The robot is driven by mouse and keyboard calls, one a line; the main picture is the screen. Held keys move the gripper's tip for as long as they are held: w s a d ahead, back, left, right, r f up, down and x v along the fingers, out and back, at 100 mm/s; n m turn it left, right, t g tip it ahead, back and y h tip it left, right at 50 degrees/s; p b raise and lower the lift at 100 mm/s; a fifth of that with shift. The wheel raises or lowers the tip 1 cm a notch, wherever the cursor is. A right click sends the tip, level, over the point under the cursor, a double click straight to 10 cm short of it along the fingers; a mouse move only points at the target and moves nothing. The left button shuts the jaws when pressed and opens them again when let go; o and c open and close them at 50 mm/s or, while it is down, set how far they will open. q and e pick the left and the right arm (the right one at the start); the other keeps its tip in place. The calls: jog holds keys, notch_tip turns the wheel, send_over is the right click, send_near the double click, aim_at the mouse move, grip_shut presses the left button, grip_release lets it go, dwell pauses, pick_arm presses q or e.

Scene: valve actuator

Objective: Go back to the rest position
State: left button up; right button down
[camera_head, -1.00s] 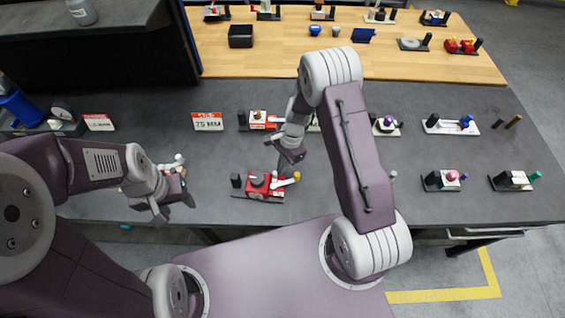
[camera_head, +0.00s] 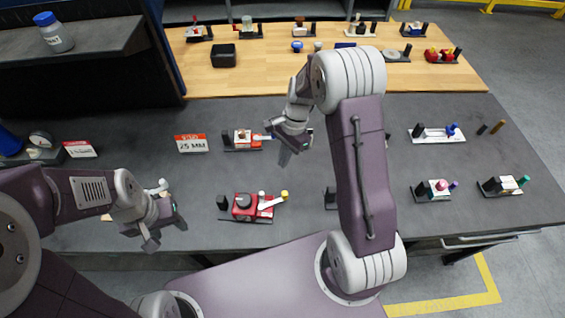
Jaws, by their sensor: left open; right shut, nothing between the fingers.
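My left gripper (camera_head: 163,232) is open and empty over the left front of the dark table, pointing down and to the right. My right gripper (camera_head: 286,157) is shut with nothing in it. It hangs above the middle of the dark table, apart from the parts there. A red valve actuator (camera_head: 246,206) with a white lever and a yellow knob lies on the table between the two grippers, nearer the front edge. Another red and white valve actuator (camera_head: 243,140) lies behind it. My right arm hides part of the table and some of the parts on it.
The dark table (camera_head: 350,108) has more valve parts at right, including one with a blue knob (camera_head: 438,134). A wooden table (camera_head: 270,80) behind holds several valve parts and a black box (camera_head: 223,56).

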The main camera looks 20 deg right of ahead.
jog(key=shift+a, duration=0.2)
jog(key=s+d+n+t+h+b, duration=0.1)
jog(key=s+n+b, duration=0.5)
jog(key=s+n, duration=0.7)
jog(key=shift+s+f+t+h, duration=0.45)
jog(key=shift+t+h, duration=0.15)
jog(key=shift+h, duration=0.1)
jog(key=shift+w+d, duration=0.1)
